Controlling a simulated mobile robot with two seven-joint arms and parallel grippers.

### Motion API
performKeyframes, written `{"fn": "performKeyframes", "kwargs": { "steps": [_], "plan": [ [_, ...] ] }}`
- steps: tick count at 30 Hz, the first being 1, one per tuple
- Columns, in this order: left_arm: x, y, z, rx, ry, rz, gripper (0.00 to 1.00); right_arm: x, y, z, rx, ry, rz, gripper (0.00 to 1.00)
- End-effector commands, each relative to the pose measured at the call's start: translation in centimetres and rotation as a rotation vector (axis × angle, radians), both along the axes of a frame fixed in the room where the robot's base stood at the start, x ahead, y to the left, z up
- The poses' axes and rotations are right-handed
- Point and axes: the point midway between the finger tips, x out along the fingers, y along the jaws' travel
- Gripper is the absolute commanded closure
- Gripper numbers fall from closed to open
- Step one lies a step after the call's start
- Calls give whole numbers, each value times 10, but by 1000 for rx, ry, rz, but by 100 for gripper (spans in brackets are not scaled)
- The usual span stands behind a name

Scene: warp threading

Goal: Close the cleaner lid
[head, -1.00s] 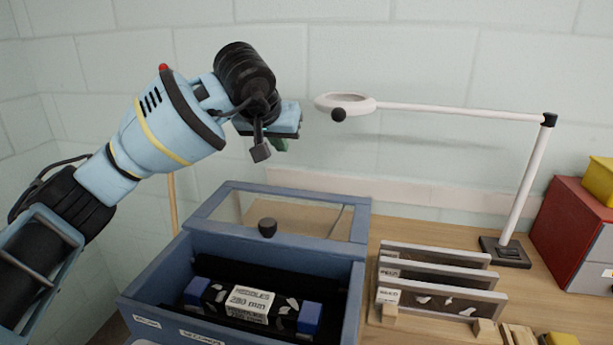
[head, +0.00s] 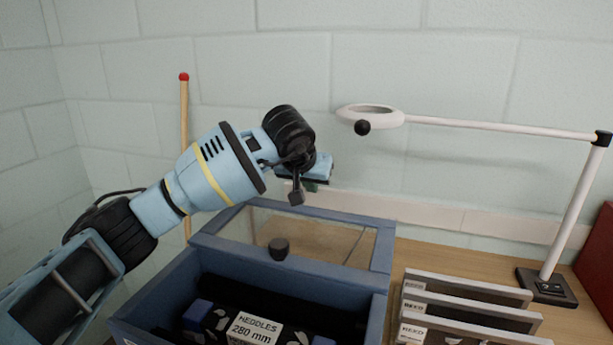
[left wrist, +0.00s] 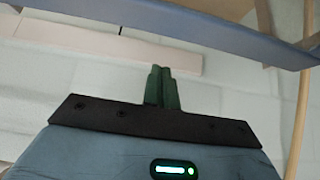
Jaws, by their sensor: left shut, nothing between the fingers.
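The cleaner is a blue box (head: 150,312) with its top open. Its lid (head: 385,245) has a blue frame, a clear pane and a dark round knob (head: 279,249), and stands raised at the back of the box. Inside the box lies a block labelled "HEDDLES 280 mm" (head: 254,329). My left gripper (head: 312,187) is above and behind the lid in the head view, apart from it. In the left wrist view its green fingers (left wrist: 161,88) are together and empty, and a blue frame edge (left wrist: 200,32) crosses the top. My right gripper is not in view.
A white ring lamp (head: 372,115) on a post stands at the right. Several framed panels (head: 465,290) stand in a rack right of the box. A red-tipped wooden pole (head: 184,130) rises behind my left arm. A tiled wall closes the back.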

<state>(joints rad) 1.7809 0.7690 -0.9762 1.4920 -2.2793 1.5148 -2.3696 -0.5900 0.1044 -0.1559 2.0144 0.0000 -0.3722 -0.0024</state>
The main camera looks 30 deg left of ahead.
Motion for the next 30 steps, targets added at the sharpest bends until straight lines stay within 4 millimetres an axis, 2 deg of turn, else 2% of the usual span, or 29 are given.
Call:
{"fn": "performKeyframes", "kwargs": {
  "steps": [6, 18, 30],
  "plan": [
    [18, 4, -26, -1, 3, 1, 100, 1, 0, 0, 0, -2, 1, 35],
    [-15, -3, -21, 1, -3, -1, 100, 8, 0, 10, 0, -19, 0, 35],
    [-22, -5, -22, 0, -1, 1, 100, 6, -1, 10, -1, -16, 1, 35]
  ]
}}
